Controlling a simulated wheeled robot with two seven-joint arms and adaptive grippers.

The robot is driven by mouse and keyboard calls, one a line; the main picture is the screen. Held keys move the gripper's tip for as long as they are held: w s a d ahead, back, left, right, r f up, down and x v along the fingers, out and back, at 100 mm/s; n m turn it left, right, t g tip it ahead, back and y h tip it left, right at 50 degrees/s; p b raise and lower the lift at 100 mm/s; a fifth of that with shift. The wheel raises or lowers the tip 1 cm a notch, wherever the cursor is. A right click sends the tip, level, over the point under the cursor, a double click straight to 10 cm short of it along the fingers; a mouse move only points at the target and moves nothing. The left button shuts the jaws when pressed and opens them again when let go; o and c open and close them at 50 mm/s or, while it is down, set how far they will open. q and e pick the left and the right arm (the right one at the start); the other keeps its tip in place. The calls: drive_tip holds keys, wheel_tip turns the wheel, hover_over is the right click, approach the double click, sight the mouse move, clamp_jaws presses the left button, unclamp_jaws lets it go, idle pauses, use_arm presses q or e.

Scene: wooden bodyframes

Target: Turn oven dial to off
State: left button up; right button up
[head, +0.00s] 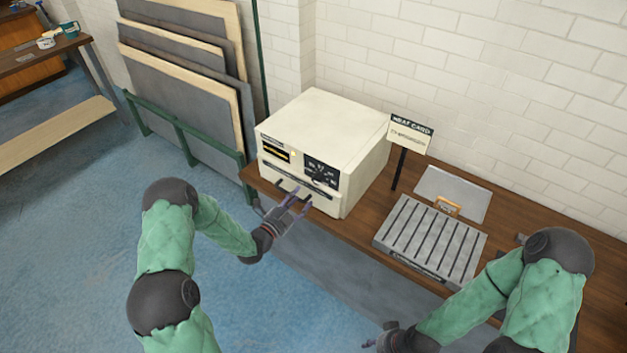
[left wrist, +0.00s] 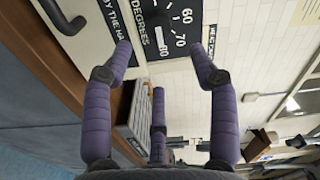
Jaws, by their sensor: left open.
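The oven (head: 335,135) is a cream box on the wooden bench. Its black dial panel (head: 321,172) is on the front face, at the right. In the left wrist view the panel (left wrist: 185,18) shows the numbers 60, 70 and 80, the word DEGREES and a small white pointer mark; I cannot tell the exact setting. My left gripper (head: 292,203) is open and empty in front of the oven's lower front, below the dial. Its purple fingers frame the panel in the left wrist view (left wrist: 164,52). My right gripper (head: 385,339) is low at the bottom edge, its fingers unclear.
A grey slatted tray (head: 430,240) and a sign (head: 409,136) on a black post stand right of the oven on the bench (head: 258,183). Boards lean in a green rack (head: 180,138) at left. A black handle (left wrist: 62,17) crosses the oven front. Blue floor is clear.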

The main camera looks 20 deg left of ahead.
sight(316, 182)
use_arm(q)
drive_tip(key=x, duration=0.9)
drive_tip(key=shift+d+f, duration=0.1)
